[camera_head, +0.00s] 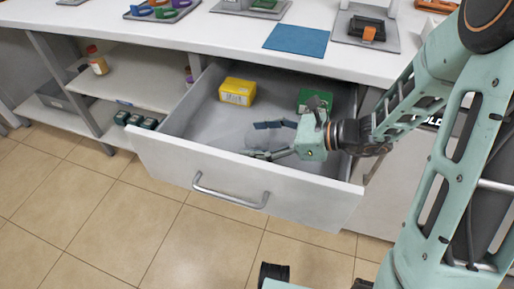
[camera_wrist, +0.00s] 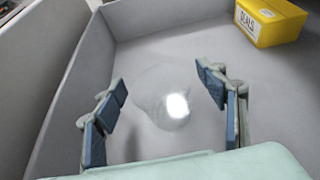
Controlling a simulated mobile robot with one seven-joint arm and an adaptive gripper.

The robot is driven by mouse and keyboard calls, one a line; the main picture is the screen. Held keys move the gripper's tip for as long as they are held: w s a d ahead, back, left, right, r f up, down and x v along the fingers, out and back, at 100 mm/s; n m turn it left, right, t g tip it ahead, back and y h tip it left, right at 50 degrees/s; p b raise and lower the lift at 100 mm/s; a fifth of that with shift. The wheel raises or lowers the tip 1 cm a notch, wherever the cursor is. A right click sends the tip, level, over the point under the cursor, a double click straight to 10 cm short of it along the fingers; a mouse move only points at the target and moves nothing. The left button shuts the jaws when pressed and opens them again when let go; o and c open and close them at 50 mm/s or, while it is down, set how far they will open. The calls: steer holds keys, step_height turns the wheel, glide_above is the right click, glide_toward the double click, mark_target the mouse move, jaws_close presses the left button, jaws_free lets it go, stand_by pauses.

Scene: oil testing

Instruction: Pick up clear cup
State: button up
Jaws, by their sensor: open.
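The clear cup (camera_wrist: 172,103) shows in the wrist view as a faint transparent round shape with a bright highlight, on the grey drawer floor. It lies between and a little beyond my two blue-padded fingers; whether it is upright or tipped is hard to tell. My gripper (camera_wrist: 162,88) is open and empty, with one finger on each side of the cup and no visible contact. In the head view my gripper (camera_head: 257,140) reaches from the right into the open drawer (camera_head: 190,170), fingers apart. The cup is hardly visible there.
A yellow box (camera_head: 237,91) stands at the drawer's back; it also shows in the wrist view (camera_wrist: 270,22). A green box (camera_head: 314,98) is at the drawer's back right, near my wrist. The drawer walls surround my gripper. A blue mat (camera_head: 296,39) lies on the counter above.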

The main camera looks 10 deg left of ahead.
steer(key=c, duration=1.3)
steer(key=shift+r, duration=0.15)
